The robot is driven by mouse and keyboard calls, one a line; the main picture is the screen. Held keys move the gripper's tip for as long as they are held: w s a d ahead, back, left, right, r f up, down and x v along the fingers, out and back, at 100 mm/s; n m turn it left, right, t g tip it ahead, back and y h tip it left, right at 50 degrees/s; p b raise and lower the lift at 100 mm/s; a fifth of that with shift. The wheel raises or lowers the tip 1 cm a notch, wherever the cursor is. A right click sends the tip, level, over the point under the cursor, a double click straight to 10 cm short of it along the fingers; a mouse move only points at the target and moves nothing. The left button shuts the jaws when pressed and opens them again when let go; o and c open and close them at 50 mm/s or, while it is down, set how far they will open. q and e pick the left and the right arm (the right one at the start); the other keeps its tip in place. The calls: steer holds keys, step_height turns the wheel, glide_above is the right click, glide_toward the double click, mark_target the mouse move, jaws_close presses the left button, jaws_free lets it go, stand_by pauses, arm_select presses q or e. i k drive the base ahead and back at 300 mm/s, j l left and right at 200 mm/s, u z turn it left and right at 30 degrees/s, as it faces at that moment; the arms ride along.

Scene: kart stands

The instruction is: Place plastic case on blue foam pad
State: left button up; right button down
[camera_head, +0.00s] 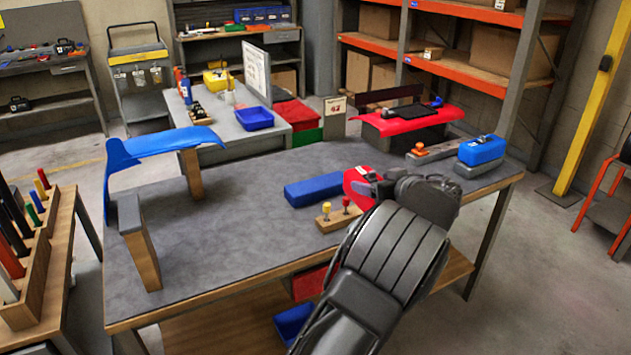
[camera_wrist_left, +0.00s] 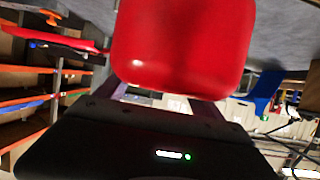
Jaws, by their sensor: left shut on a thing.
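The red plastic case (camera_head: 354,182) is held in my left gripper (camera_head: 371,187), just right of the blue foam pad in the head view. The case (camera_wrist_left: 185,45) fills the upper middle of the left wrist view, and the gripper is shut on it, with its fingertips mostly hidden. The blue foam pad (camera_head: 313,190) lies flat on the grey bench top and looks bare. The case appears near the pad's right end; I cannot tell whether they touch or how high the case is. My right gripper is out of view.
A wooden block with yellow and red knobs (camera_head: 338,216) stands in front of the pad. A blue curved panel (camera_head: 162,146) rests on supports at left. A blue block (camera_head: 482,150) sits at right. The bench top (camera_head: 235,225) is clear left of the pad.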

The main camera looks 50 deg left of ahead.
mark_target(317, 183)
steer(key=i+j, duration=0.1)
steer(key=j, duration=0.75)
steer(key=i+j, duration=0.15)
steer(key=j, duration=0.3)
